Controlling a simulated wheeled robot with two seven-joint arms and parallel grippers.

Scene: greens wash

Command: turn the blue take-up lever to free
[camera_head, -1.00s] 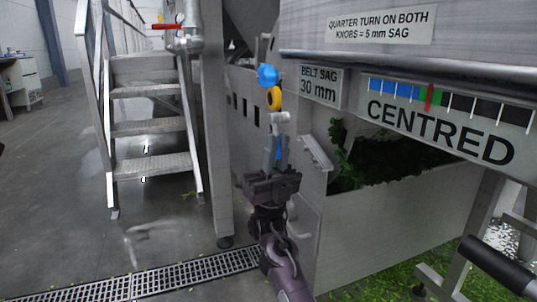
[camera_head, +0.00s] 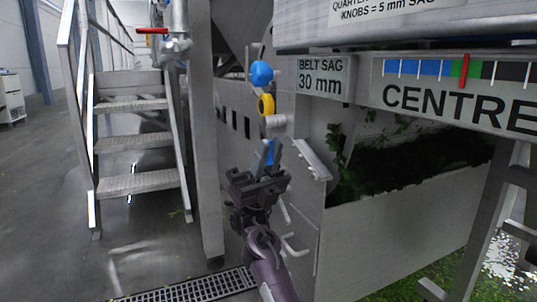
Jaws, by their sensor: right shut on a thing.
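The blue take-up lever (camera_head: 270,150) hangs below a metal hub on the machine's side panel, pointing down. My right gripper (camera_head: 271,158) comes up from below and is shut on the lever, with its fingers on both sides of it. The fingers partly hide the lever. My left gripper is not in view.
A "CENTRED" scale sign (camera_head: 455,95) with a red pointer hangs at upper right, cut by the edge. Metal steps (camera_head: 136,145) stand at left behind a steel post (camera_head: 205,150). Floor at left is open.

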